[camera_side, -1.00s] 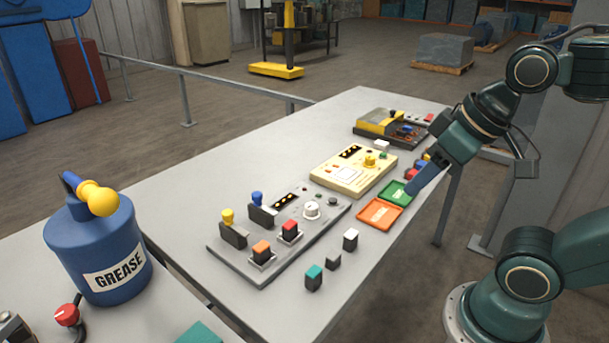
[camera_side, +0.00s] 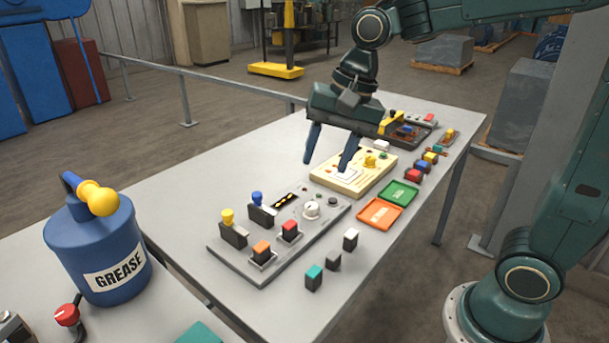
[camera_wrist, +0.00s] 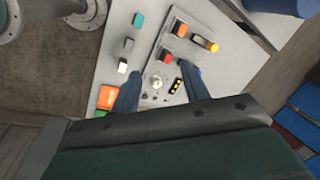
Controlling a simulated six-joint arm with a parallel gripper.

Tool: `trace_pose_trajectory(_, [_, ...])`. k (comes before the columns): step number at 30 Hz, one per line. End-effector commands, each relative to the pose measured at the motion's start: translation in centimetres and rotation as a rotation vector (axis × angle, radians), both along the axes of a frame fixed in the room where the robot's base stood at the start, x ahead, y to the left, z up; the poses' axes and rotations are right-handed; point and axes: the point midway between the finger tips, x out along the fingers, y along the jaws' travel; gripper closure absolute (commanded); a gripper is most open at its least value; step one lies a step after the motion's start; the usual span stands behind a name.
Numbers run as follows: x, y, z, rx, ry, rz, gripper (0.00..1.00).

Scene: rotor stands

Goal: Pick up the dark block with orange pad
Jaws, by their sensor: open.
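The dark block with orange pad (camera_side: 262,254) stands at the near end of a grey panel (camera_side: 225,250), beside a similar block with a red pad (camera_side: 290,232). In the wrist view the orange-pad block (camera_wrist: 180,30) is beyond the fingertips, above the red-pad block (camera_wrist: 167,57). My gripper (camera_side: 326,165) is open and empty, high above the table near the cream box. In the wrist view its two blue fingers (camera_wrist: 161,71) are spread apart, with panel parts showing between them.
Blocks with yellow (camera_side: 228,230) and blue (camera_side: 260,210) tops and a white knob (camera_side: 312,209) stand on the panel. A cream box (camera_side: 362,178) and orange tray (camera_side: 379,213) lie farther back.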

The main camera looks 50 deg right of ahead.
Motion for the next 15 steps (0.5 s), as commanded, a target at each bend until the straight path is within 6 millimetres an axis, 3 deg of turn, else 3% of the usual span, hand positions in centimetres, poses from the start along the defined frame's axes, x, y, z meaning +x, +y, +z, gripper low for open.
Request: trace_pose_trajectory(15, [8.8,2.4,-5.5,0.150,0.279,-0.492,0.55])
